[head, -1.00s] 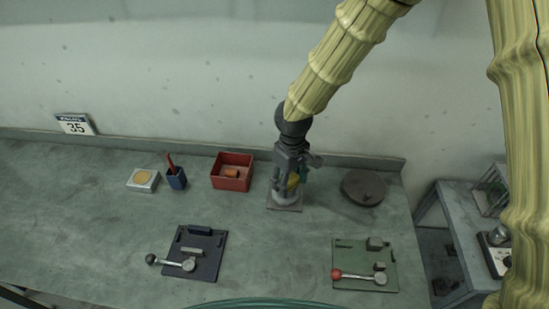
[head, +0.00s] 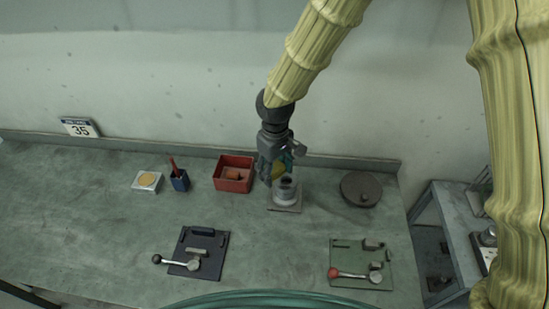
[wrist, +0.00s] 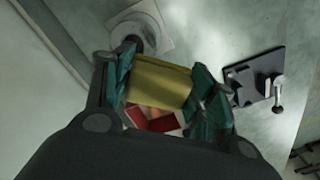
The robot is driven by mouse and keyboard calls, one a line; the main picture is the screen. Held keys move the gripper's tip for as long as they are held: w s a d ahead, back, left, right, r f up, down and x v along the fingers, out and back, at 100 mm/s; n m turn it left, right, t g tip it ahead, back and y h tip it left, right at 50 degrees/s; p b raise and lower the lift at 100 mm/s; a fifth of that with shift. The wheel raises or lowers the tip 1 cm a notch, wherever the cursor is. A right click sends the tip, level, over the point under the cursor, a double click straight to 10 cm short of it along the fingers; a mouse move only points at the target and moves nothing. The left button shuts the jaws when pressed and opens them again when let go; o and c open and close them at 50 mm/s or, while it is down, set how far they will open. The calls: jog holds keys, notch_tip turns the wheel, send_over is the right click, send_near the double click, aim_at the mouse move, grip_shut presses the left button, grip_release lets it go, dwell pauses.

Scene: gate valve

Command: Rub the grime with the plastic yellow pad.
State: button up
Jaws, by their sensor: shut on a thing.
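My gripper (head: 274,172) is shut on the yellow pad (wrist: 158,82), whose broad face shows between the teal fingers in the wrist view. In the head view a bit of the yellow pad (head: 279,172) shows at the fingertips. The gripper is just above and left of a grey round fitting (head: 286,189) on a square plate (head: 285,207). The fitting also shows at the top of the wrist view (wrist: 138,32), partly hidden by the gripper. I cannot make out the grime in these frames.
A red box (head: 233,185) with an orange thing inside stands just left of the gripper. A round dark disc (head: 361,188) lies right. Two lever plates (head: 200,240) (head: 372,251) lie in front.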

jog(key=shift+d+r+p, duration=0.1)
jog(key=shift+r+p, duration=0.6)
jog(key=shift+r, duration=0.6)
